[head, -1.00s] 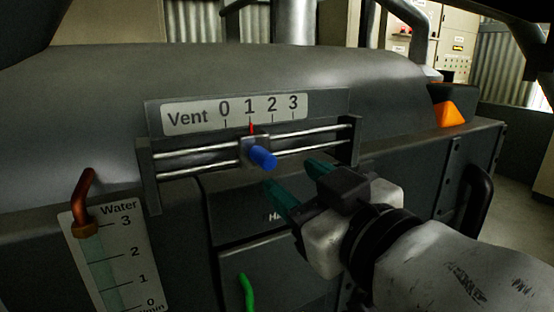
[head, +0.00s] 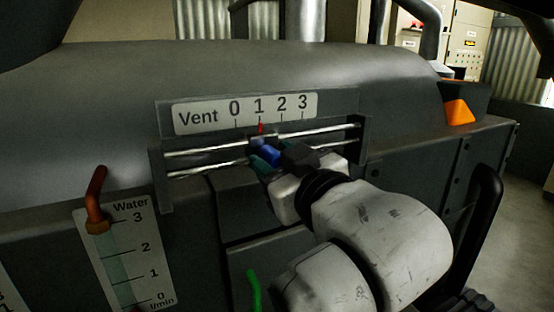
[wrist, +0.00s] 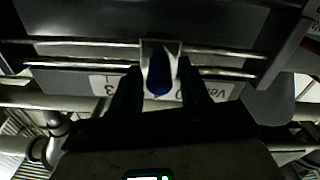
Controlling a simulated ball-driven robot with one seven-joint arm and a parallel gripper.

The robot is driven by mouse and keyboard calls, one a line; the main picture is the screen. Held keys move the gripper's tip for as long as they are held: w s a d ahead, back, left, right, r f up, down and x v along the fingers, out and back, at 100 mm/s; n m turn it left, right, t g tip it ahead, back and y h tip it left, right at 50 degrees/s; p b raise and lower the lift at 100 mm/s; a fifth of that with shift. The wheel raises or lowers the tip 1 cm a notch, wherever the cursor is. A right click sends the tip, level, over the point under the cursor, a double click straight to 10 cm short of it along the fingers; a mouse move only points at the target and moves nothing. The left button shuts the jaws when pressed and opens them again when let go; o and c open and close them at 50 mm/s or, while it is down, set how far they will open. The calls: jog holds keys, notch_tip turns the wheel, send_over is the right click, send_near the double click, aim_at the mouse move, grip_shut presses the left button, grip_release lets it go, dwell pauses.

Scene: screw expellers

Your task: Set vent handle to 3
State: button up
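The blue vent handle (head: 268,154) sits on a slider block on two horizontal rails. Its red pointer (head: 261,128) is at 1 on the Vent scale (head: 245,112), which reads 0 to 3. My gripper (head: 272,160) is at the handle, with one teal finger on each side. In the wrist view the blue handle (wrist: 159,76) lies between the two dark fingers, and my gripper (wrist: 160,88) appears open, with a gap visible beside the handle. The fingertips are partly hidden by the gripper body in the head view.
The rails (head: 205,148) end at brackets on both sides. A water gauge (head: 128,255) with a copper pipe (head: 96,200) is at lower left. A green handle (head: 254,290) is below. An orange part (head: 458,111) is at right.

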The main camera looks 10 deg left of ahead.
grip_shut()
jog(key=shift+w+d, duration=0.1)
dwell(0.3)
jog(key=w+d+p, duration=0.1)
jog(key=w+d, duration=0.3)
jog(key=d, duration=0.2)
jog(key=shift+w+d, duration=0.25)
jog(key=shift+d, duration=0.15)
jog(key=shift+o, duration=0.9)
grip_release()
jog(key=shift+w+d, duration=0.1)
jog(key=b+v, duration=0.1)
jog(key=v, duration=0.9)
jog(key=shift+s+d+b, duration=0.25)
jog(key=shift+s+b, duration=0.1)
jog(key=shift+b, duration=0.05)
